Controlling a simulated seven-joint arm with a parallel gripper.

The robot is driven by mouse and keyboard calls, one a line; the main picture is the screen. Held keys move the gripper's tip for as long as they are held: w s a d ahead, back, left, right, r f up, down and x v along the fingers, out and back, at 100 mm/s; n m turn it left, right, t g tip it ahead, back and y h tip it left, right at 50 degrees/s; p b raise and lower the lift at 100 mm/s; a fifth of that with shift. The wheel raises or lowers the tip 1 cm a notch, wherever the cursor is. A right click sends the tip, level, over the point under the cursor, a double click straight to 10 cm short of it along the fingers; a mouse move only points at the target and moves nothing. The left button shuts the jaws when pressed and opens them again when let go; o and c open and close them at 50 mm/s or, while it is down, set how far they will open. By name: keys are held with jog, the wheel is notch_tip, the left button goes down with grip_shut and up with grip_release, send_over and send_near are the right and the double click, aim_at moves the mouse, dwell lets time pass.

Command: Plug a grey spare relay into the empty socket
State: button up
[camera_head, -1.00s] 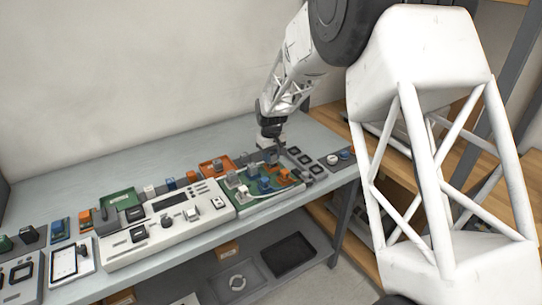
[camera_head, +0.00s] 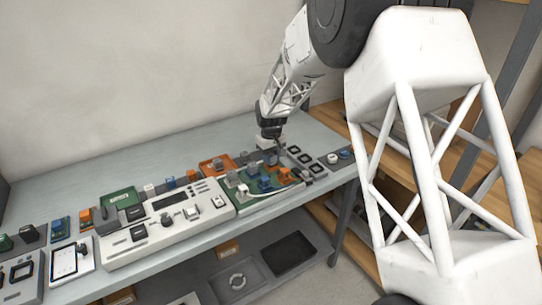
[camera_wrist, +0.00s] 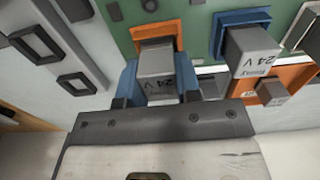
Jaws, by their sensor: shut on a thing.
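My gripper (camera_wrist: 158,82) is shut on a grey relay (camera_wrist: 156,66) marked 24 V, held between two blue finger pads in the wrist view. An orange socket (camera_wrist: 155,30) with a dark opening sits on the green board (camera_wrist: 202,30) just beyond the relay. The relay overlaps its lower part, and I cannot tell whether they touch. Another grey 24 V relay (camera_wrist: 252,50) stands in a blue socket (camera_wrist: 237,17) to the right. In the head view my gripper (camera_head: 268,146) is over the back right of the green board (camera_head: 240,203).
A smaller grey block (camera_wrist: 272,91) sits at an orange tray (camera_wrist: 222,82) in the wrist view. Black square frames (camera_wrist: 77,84) lie left of the board. In the head view, a white control panel (camera_head: 165,230) lies left of the board, and the bench's rear strip (camera_head: 150,165) is clear.

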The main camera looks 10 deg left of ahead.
jog(key=shift+f, duration=0.45)
dwell(0.6)
jog(key=o, duration=1.3)
jog(key=shift+r, duration=0.2)
jog(key=shift+r, duration=3.35)
